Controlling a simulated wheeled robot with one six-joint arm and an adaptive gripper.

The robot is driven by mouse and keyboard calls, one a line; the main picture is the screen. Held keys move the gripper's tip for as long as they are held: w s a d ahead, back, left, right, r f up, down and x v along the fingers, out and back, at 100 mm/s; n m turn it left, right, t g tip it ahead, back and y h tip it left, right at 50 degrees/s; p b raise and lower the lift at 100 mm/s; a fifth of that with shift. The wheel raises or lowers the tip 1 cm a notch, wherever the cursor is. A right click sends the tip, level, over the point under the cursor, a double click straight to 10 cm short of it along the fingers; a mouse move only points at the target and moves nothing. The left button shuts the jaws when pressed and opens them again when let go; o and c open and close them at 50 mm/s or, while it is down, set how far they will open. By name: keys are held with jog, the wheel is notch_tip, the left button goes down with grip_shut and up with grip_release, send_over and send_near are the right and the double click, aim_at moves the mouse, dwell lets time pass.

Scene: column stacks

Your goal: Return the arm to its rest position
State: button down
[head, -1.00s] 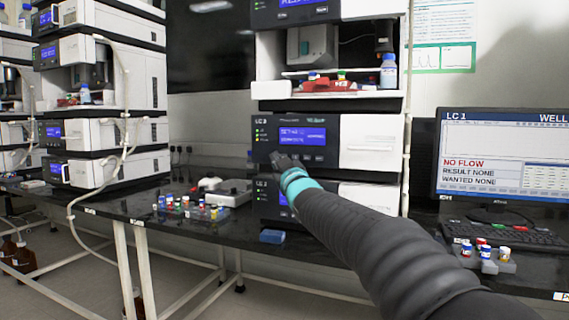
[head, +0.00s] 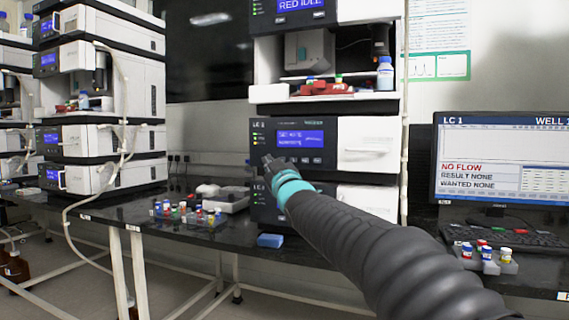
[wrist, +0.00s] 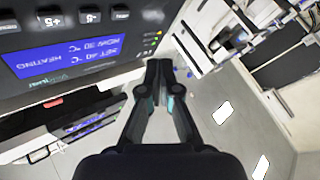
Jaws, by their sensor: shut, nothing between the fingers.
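My arm reaches up from the lower right of the head view, in black ribbed sleeving with a teal band near its end. My gripper (head: 267,160) is at the tip, in front of the left part of the LC 1 column module (head: 325,145) with its blue display. In the wrist view my gripper (wrist: 158,68) has its dark fingers together and nothing between them. The module's panel (wrist: 75,60), reading SET 40 °C and HEATING, fills the upper left there. Whether the fingertips touch the module cannot be told.
A rack of colored vials (head: 190,212) and a blue block (head: 270,240) lie on the black bench. A monitor (head: 503,160) and a second vial rack (head: 487,262) stand at right. A bottle (head: 385,75) stands on the stack's open shelf. Another stack (head: 100,95) is at left.

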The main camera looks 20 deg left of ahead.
jog(key=s+d+f+m+g+h+p, duration=0.1)
jog(key=s+d+f+m+h, duration=0.25)
jog(key=d, duration=0.65)
jog(key=s+d+f+m+g+h+p, duration=0.1)
jog(key=s+d+f+m+h, duration=0.25)
jog(key=d, duration=0.65)
jog(key=s+d+f+m+g+h+p, duration=0.1)
jog(key=s+d+f+g+h, duration=0.25)
jog(key=d, duration=0.55)
jog(key=s+d+f+m+g+h, duration=0.1)
jog(key=s+d+f, duration=0.3)
jog(key=s+f, duration=0.3)
jog(key=s+d+f+m+g+h+p, duration=0.1)
jog(key=s+d+f, duration=0.4)
jog(key=s, duration=0.6)
jog(key=s+d+f+m+g+h+p, duration=0.1)
jog(key=s+d+f+m+g, duration=0.2)
jog(key=s+f, duration=0.6)
jog(key=shift+s+d, duration=0.55)
jog(key=shift+d, duration=0.4)
jog(key=shift+d+g, duration=0.15)
jog(key=shift+g, duration=0.1)
